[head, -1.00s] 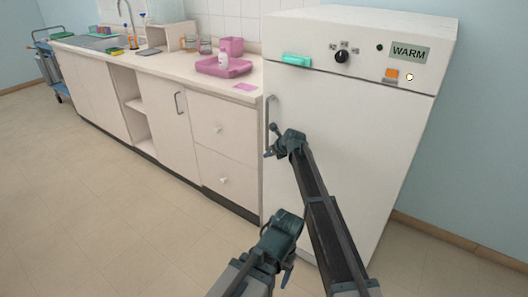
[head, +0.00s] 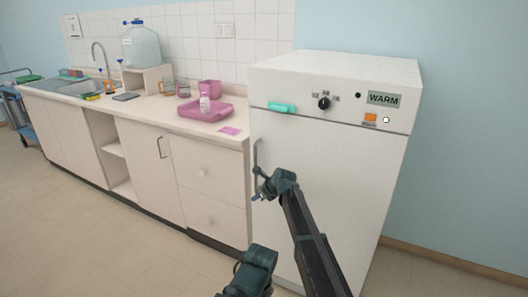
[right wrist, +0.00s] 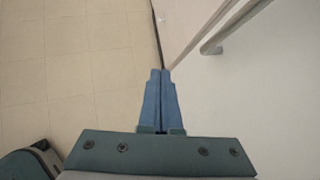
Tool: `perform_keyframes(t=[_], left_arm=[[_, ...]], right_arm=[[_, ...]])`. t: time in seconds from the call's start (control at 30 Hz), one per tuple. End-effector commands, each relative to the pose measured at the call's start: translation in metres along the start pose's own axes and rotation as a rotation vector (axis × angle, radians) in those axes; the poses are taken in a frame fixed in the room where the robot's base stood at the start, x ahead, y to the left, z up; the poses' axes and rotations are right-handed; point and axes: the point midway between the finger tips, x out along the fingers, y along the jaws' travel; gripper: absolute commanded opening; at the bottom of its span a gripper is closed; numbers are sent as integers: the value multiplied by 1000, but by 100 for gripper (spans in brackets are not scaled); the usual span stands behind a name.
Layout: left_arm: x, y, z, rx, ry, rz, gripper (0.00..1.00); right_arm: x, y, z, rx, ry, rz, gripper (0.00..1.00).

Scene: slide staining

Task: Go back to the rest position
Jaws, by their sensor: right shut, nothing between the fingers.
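My right gripper (head: 262,190) is in front of the white warming cabinet (head: 330,165), by the upright door handle (head: 257,158) at the door's left edge. In the right wrist view my right gripper (right wrist: 161,75) has its two blue fingers together with nothing between them. The handle (right wrist: 212,46) shows there to the right, apart from the fingertips. The cabinet door looks shut. Part of my other arm shows low in the head view, but no left fingers can be made out.
A counter (head: 138,108) runs left of the cabinet. On it are a pink tray (head: 190,111) with a white bottle (head: 205,103), a pink container (head: 209,87), a large clear jug (head: 141,47) and a sink (head: 60,85). A blue cart (head: 18,108) stands far left. The floor (head: 90,215) in front is clear.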

Motion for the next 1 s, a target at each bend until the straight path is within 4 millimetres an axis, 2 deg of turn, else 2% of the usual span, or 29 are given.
perform_keyframes(t=[0.03, 0.1, 0.27, 0.5, 0.6, 0.7, 1.0], left_arm=[[0, 0, 0, 0, 0, 0, 69], [0, 0, 0, 0, 0, 0, 69], [0, 0, 0, 0, 0, 0, 69], [0, 0, 0, 0, 0, 0, 69], [0, 0, 0, 0, 0, 0, 69], [0, 0, 0, 0, 0, 0, 69], [0, 0, 0, 0, 0, 0, 69]], right_arm=[[-16, 9, -23, -96, 29, 2, 0], [-36, 17, -54, -275, 79, 14, 0], [-82, 38, -126, -707, 195, 82, 0], [-153, 76, -227, -1318, 322, 288, 0], [-179, 92, -260, -1531, 343, 394, 0], [-200, 104, -286, -1692, 350, 485, 0], [-246, 135, -338, -2020, 318, 711, 0]])
